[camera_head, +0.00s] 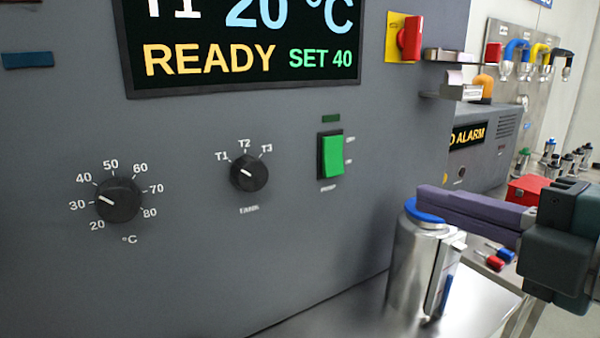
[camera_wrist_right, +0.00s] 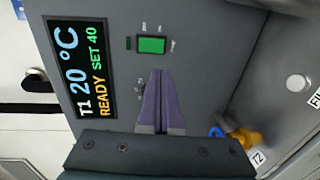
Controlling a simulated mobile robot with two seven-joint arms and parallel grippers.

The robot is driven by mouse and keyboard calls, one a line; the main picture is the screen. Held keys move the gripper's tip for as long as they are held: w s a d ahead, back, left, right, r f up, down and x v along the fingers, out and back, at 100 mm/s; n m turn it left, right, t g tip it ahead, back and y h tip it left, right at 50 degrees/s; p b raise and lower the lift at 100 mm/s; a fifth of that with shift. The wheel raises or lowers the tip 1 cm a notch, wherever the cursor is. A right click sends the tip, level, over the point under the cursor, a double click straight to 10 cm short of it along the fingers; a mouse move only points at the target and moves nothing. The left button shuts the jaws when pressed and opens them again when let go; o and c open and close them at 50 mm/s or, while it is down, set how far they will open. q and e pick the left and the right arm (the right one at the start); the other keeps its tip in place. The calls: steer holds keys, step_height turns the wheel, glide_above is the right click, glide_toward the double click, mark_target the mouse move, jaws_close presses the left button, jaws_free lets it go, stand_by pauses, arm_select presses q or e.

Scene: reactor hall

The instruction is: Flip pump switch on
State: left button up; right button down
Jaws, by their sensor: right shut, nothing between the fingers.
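The pump switch (camera_head: 332,156) is a green rocker in a black frame on the grey panel, with a small dark green lamp (camera_head: 331,118) above it. I cannot tell which half is pressed in; its side labels are too small to read. My right gripper (camera_head: 424,200), with purple fingers, is shut and empty, to the right of and lower than the switch in the head view, its fingers pointing left. In the right wrist view the shut fingertips (camera_wrist_right: 158,76) are just below the green switch (camera_wrist_right: 151,45), seemingly apart from it. My left gripper is not in view.
A display (camera_head: 240,50) reads T1, 20 °C, READY, SET 40. A temperature knob (camera_head: 118,200) and a T1–T3 knob (camera_head: 249,173) sit left of the switch. A metal canister with blue rim (camera_head: 408,260) stands below my right fingers. A red handle (camera_head: 410,38) is at upper right.

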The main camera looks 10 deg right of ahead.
steer(key=p, duration=0.2)
glide_toward(335, 170)
steer(key=x, duration=0.5)
steer(key=shift+w+r, duration=0.1)
steer(key=shift+w, duration=0.05)
steer(key=shift+x, duration=0.8)
steer(key=shift+w+a+f+b, duration=0.15)
steer(key=shift+f+b, duration=0.35)
steer(key=shift+b, duration=0.55)
steer(key=shift+r, duration=0.35)
